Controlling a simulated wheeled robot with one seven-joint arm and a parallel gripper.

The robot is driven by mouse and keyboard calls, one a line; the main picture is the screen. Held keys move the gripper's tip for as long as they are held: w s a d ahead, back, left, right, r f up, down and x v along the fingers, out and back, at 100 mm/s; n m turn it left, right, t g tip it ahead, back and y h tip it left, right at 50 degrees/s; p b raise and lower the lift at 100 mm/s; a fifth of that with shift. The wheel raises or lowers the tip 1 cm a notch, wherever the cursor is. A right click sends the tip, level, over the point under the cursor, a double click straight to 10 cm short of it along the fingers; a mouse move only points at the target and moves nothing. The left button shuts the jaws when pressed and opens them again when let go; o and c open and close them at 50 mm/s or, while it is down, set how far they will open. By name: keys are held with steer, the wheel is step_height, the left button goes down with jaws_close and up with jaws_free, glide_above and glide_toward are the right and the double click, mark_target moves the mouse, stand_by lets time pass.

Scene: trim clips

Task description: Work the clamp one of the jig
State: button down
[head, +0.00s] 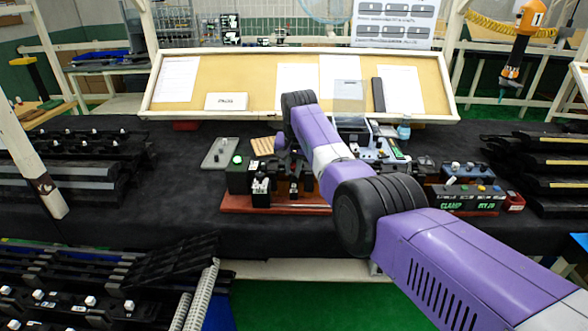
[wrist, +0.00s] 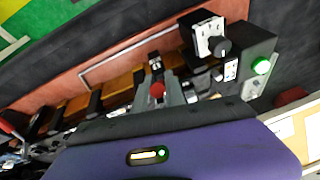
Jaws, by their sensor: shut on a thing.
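The jig has a red-brown base (head: 232,201) and sits on the black-covered bench in the head view; my purple arm covers part of it. In the wrist view the base (wrist: 125,53) carries a clamp with a red-tipped handle (wrist: 157,90). My gripper (wrist: 172,91) is down at this clamp, shut on what looks like its handle; the contact is partly hidden by the hand. In the head view my gripper (head: 291,160) is small and dark above the jig. Which numbered clamp this is cannot be read.
A box with a green button (wrist: 262,66) and a white block with a black knob (wrist: 210,38) stand beside the clamp. A control box marked CLAMP (head: 462,203) is at right. Black trim racks (head: 70,165) flank the bench; a notice board (head: 250,85) stands behind.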

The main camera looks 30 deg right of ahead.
steer(key=c, duration=1.4)
jaws_free()
steer(key=shift+f, duration=0.1)
steer(key=shift+b+v, duration=0.45)
steer(key=shift+v, duration=3.4)
steer(key=shift+s, duration=0.1)
